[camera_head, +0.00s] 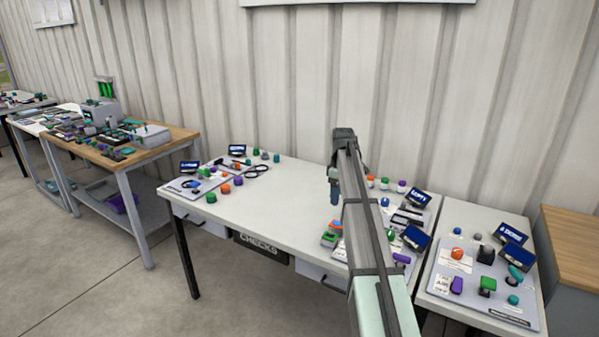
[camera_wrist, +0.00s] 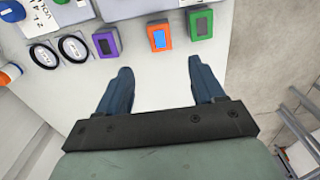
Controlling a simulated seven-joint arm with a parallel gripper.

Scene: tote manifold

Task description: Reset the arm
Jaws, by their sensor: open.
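My arm reaches out over the right part of the white table (camera_head: 285,210) in the head view. My gripper (camera_head: 335,194) hangs from its far end, pointing down, above the table. In the wrist view my gripper (camera_wrist: 160,70) shows two blue fingers set wide apart with nothing between them. Beyond the fingertips lie a purple block (camera_wrist: 106,43), an orange block (camera_wrist: 159,36) and a green block (camera_wrist: 200,23), each with a small screen-like face. No finger appears to touch them.
Boards with knobs and blue signs crowd the table's left end and right side, partly behind my arm. A side table (camera_head: 460,300) with a similar board stands at the right. A wooden bench (camera_head: 180,135) with parts stands at the left. The table's middle is clear.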

